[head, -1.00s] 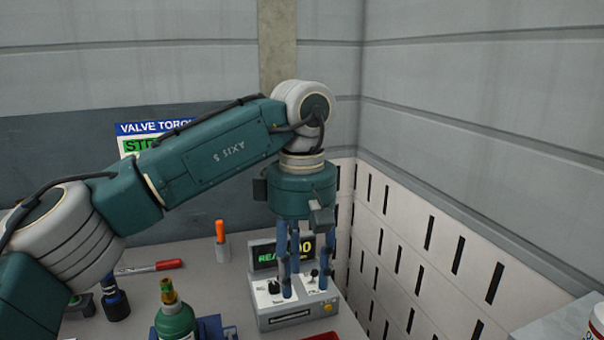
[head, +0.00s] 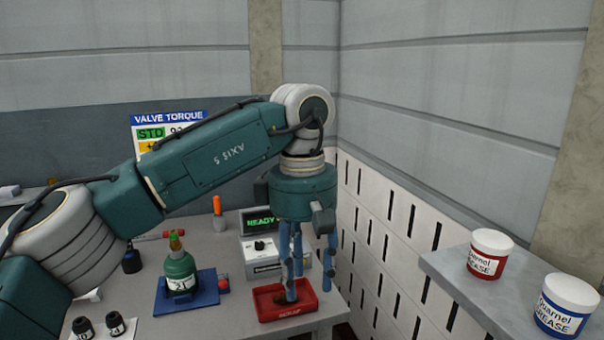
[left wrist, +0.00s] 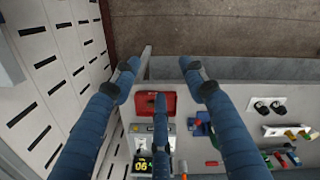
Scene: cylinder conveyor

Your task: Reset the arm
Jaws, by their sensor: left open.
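My left arm reaches in from the left of the head view, raised and bent, with its gripper (head: 302,278) pointing down. Its blue fingers are spread apart with nothing between them. In the head view they overlap the red tray (head: 268,314), which lies near the bench's front right corner with something dark in it. In the left wrist view the fingers (left wrist: 158,84) are also apart, above the same red tray (left wrist: 172,103) and the bench. A gap to the tray shows there, though its height is hard to judge. My right gripper is not in view.
A tester with a READY display (head: 262,221), a green bottle (head: 180,284) on a blue base and an orange-handled tool (head: 217,206) stand on the bench. A slotted white panel (head: 400,235) is close at right. A grey shelf (head: 445,270) holds two grease tubs.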

